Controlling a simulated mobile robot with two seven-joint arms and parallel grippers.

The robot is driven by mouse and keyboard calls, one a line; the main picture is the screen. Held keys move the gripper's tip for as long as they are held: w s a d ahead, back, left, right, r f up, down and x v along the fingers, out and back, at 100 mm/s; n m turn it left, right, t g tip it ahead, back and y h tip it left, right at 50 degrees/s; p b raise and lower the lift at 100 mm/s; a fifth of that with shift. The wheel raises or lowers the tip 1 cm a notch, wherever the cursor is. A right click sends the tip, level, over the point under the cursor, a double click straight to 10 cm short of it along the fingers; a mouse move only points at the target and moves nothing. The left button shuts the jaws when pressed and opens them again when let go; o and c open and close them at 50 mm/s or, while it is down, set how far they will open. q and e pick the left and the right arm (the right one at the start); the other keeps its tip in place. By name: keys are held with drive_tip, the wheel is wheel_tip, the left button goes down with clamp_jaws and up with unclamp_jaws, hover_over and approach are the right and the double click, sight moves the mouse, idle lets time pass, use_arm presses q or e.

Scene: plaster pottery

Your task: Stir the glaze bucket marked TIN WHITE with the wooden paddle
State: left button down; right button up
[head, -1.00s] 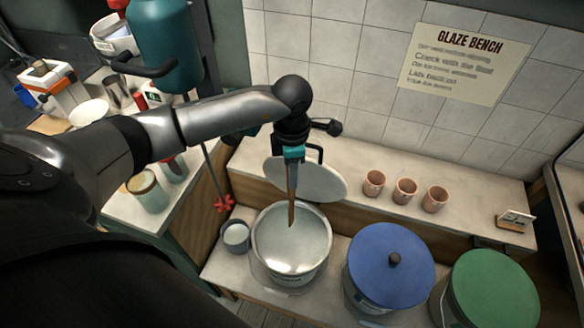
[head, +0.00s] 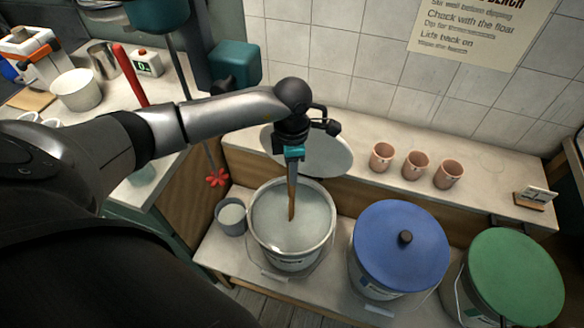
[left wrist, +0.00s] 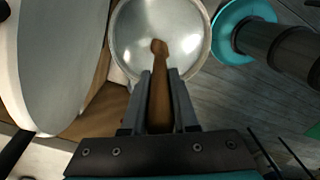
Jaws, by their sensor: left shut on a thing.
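The open glaze bucket (head: 262,246) stands on the low bench, full of pale glaze (head: 310,215). It also shows in the left wrist view (left wrist: 128,62). Its label is not readable. My left gripper (head: 293,160) is shut on the wooden paddle (head: 291,195) above the bucket. The paddle points down, and its lower end meets the glaze near the middle; any part below the surface is hidden. In the left wrist view the paddle (left wrist: 161,95) sits between the fingers (left wrist: 160,100). My right gripper is not in view.
A pale round lid (head: 328,155) leans behind the bucket. A small grey pail (head: 231,219) stands left of it. A blue-lidded bucket (head: 400,250) and a green-lidded bucket (head: 513,275) stand to the right. Several cups, including a pink cup (head: 416,165), line the ledge.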

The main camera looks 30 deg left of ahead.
use_arm(q)
drive_tip(key=shift+f+b, duration=2.3)
drive_tip(key=shift+f, duration=0.8)
